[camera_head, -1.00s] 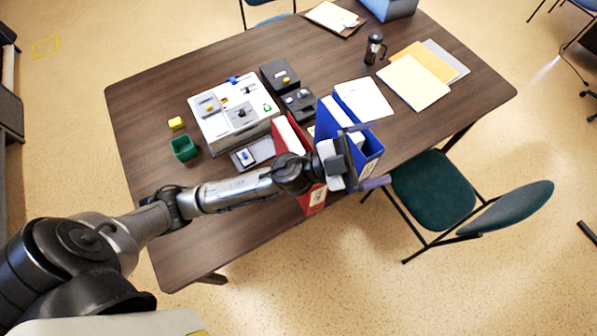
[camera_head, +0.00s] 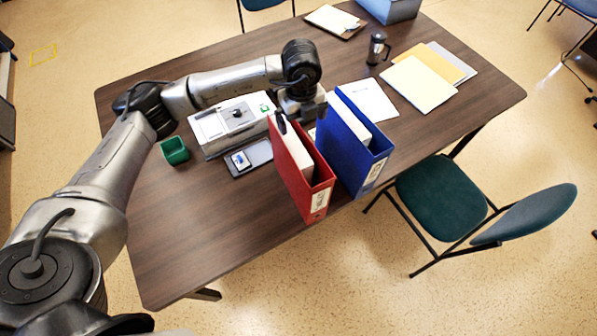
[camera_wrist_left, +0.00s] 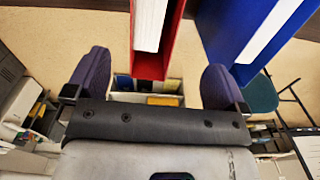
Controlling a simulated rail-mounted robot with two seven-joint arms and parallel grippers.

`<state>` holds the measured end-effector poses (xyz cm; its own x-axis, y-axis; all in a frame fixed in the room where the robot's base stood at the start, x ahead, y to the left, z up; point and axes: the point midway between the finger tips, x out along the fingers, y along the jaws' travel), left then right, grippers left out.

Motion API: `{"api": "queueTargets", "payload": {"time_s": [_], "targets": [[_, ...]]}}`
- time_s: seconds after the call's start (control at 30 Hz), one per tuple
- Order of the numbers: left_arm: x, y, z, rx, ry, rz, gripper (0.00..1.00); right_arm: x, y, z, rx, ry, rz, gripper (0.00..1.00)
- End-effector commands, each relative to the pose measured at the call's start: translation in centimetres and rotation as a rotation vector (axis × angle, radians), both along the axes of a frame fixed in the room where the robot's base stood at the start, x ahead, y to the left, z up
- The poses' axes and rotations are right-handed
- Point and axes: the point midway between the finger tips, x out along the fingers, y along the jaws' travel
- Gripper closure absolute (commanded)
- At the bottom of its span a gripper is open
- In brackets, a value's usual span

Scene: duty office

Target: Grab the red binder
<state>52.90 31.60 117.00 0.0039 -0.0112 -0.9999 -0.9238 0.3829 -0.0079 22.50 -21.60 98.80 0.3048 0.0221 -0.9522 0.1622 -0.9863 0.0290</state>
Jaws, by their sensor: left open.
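The red binder (camera_head: 315,190) stands upright near the table's front edge, its labelled spine facing the front. The blue binder (camera_head: 352,155) stands upright just right of it. My left gripper (camera_head: 301,117) is open at the back end of the red binder, partly hidden by my wrist. In the left wrist view the red binder (camera_wrist_left: 168,52) lies between the directions of the two spread purple fingers (camera_wrist_left: 157,82). The right finger overlaps the edge of the blue binder (camera_wrist_left: 232,35) there; I cannot tell if they touch. My right gripper is not in view.
A green chair (camera_head: 437,198) stands at the front right. The table's front left is clear.

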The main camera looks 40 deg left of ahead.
Motion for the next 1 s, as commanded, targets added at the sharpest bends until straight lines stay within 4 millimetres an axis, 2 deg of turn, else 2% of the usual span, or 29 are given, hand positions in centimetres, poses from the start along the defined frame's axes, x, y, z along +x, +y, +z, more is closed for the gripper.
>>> {"api": "queueTargets", "payload": {"time_s": [0.3, 0.4, 0.73, 1.0], "targets": [[-0.1, 0.4, -5.3, 0.014, 0.008, 0.008, 0.0, 0.0, 0.0, 0.4, 0.001, -0.001, 0.0, 0.28], [-0.1, 0.3, -6.5, 0.013, 0.005, 0.008, 0.0, 0.0, 0.0, 0.5, 0.0, -0.001, 0.001, 0.28], [-0.1, 0.4, -8.4, 0.012, 0.005, 0.008, 0.0, 0.0, -0.3, 0.7, -0.01, -0.001, 0.007, 0.28], [-0.3, 0.7, -11.8, 0.012, 0.007, 0.008, 0.0, 0.1, -0.3, 1.4, -0.009, -0.002, 0.006, 0.28]]}}
